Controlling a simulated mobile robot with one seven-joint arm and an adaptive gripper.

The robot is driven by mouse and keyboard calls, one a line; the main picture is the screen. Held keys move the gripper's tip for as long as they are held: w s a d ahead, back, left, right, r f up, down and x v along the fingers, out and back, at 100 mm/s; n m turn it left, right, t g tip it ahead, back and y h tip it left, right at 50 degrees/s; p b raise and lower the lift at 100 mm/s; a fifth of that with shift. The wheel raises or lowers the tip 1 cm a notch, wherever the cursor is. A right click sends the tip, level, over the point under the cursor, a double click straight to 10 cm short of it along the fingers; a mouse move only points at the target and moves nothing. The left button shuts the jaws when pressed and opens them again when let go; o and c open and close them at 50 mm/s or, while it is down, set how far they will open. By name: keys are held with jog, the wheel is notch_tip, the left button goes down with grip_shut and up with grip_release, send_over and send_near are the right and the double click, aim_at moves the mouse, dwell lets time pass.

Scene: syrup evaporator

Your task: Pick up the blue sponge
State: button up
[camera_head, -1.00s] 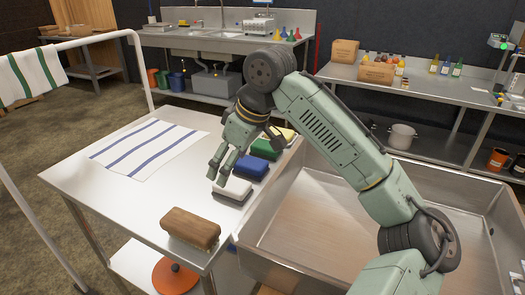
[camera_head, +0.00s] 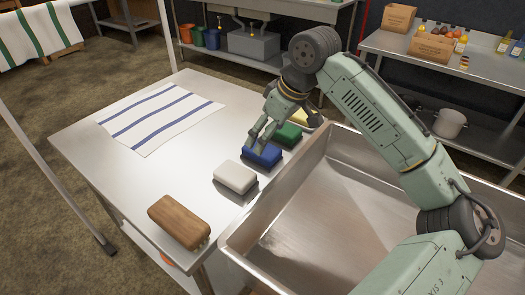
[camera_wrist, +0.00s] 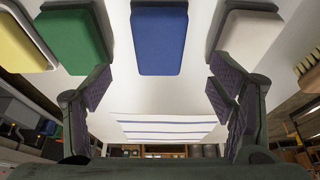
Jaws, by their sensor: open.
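The blue sponge (camera_head: 262,155) lies on the steel table in a row of sponges, between the white sponge and the green sponge. My gripper (camera_head: 258,140) is over it in the head view, and its fingers hide part of the sponge's far side. In the wrist view the blue sponge (camera_wrist: 159,38) is at the top centre, in line with the gap between the open fingers (camera_wrist: 160,95). The fingers are spread apart with nothing between them. From these views I cannot tell whether a finger touches the sponge.
The white sponge (camera_head: 235,177) and green sponge (camera_head: 288,135) are close on either side. A yellow sponge (camera_head: 309,117) is farther back. A brown brush (camera_head: 179,221) lies near the front edge. A striped towel (camera_head: 160,117) lies left. A steel basin (camera_head: 340,200) adjoins the table's right.

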jog(key=shift+d+p+x, duration=0.15)
jog(key=shift+p+x, duration=0.2)
jog(key=shift+x, duration=1.1)
jog(key=shift+d+p+x, duration=0.15)
jog(key=shift+p+x, duration=0.15)
jog(key=shift+x, duration=1.15)
jog(key=shift+s+f, duration=0.1)
jog(key=shift+s, duration=0.1)
jog(key=c, duration=1.2)
